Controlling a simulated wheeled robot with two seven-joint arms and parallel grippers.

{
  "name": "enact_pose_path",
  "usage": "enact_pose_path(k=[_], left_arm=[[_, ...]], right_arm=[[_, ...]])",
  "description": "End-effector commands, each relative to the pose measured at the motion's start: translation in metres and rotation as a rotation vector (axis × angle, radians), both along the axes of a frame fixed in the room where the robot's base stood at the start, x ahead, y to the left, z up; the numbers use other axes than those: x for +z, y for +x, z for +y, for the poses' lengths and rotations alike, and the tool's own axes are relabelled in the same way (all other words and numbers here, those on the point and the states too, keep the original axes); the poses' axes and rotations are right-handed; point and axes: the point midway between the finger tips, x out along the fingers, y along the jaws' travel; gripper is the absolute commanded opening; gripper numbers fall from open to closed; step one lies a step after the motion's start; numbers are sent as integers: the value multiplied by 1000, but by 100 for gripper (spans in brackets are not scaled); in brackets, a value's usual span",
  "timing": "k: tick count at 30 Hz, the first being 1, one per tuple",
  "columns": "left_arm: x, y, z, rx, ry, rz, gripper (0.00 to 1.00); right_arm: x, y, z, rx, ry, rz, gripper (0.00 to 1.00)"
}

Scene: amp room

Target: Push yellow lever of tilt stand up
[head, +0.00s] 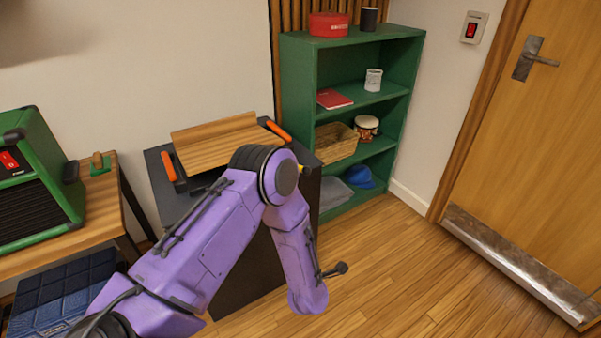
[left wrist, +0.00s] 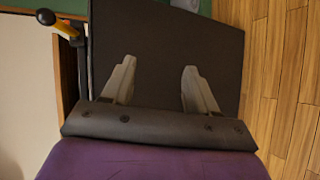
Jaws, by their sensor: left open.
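The tilt stand has a wooden tilted top (head: 215,143) above a dark cabinet body. The yellow lever shows only as a small yellow tip (head: 303,168) beside my purple left arm, which hides most of it in the head view. In the left wrist view the yellow lever (left wrist: 63,27) with a black knob is at the upper left, outside my fingers. My left gripper (left wrist: 159,65) is open and empty, its two pale fingers apart in front of a dark panel. The gripper itself is hard to make out in the head view. My right gripper is not in view.
A green shelf (head: 299,85) with several small items stands behind the stand. A wooden table (head: 99,222) with a green amp (head: 58,150) is at the left. A door (head: 540,150) is at the right. The wooden floor (head: 400,270) in front of it is clear.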

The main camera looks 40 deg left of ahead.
Motion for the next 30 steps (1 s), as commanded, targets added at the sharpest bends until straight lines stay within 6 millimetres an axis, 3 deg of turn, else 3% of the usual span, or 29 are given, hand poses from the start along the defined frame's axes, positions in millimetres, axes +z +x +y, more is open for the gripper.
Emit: enact_pose_path(k=[1, 3, 6, 9, 13, 24, 30], left_arm=[[22, 41, 11, 160, -158, -257, 58], [62, 79, 27, 343, -376, -593, 58], [106, 107, 46, 500, -604, -948, 58], [129, 118, 57, 570, -722, -1134, 58], [136, 129, 69, 585, -754, -1181, 58], [134, 175, 129, 579, -752, -1173, 58], [134, 183, 140, 578, -751, -1171, 58]], right_arm=[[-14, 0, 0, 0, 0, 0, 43], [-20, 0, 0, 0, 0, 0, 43], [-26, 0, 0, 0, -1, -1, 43], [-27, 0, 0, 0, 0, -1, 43], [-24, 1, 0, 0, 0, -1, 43], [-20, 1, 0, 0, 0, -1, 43], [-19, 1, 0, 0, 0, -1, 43]])
